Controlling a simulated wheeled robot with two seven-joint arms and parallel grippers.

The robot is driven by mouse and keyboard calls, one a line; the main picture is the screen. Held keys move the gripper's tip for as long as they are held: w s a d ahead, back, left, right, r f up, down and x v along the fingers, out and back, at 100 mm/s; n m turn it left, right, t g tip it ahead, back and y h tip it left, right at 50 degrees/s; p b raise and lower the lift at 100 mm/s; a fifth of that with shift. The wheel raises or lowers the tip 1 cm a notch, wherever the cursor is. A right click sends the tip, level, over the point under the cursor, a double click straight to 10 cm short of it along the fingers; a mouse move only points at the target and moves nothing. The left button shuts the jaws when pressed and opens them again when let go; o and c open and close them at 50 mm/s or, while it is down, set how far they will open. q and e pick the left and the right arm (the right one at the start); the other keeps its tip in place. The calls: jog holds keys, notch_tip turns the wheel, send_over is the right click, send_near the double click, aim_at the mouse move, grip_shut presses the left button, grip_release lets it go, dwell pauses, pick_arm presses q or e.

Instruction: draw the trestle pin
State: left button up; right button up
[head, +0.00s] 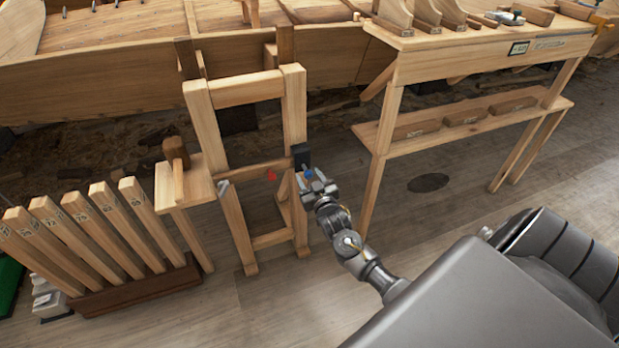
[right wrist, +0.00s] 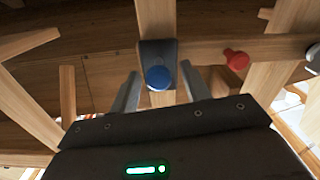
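The wooden trestle (head: 234,95) stands upright in front of the hull. A dark block (head: 301,153) sits on its right post, with a blue round knob (head: 308,174) that looks like a pin head. In the right wrist view the blue knob (right wrist: 158,78) stands out from the dark block (right wrist: 156,52). A red knob (head: 271,175) sits on the crossrail to its left; it also shows in the right wrist view (right wrist: 237,60). My right gripper (right wrist: 160,72) is open, its fingers either side of the blue knob, with no visible contact. My left gripper is out of view.
A small stand (head: 190,183) with a wooden mallet (head: 175,152) adjoins the trestle on the left. A rack of upright slats (head: 105,225) is further left. A workbench (head: 470,60) with a lower shelf stands right. Open floor lies in front.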

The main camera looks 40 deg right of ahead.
jog(key=shift+s, duration=0.2)
pick_arm(q)
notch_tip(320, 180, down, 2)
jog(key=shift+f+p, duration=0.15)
jog(key=shift+p, duration=0.4)
pick_arm(e)
jog(key=v, duration=1)
jog(key=shift+s, duration=0.2)
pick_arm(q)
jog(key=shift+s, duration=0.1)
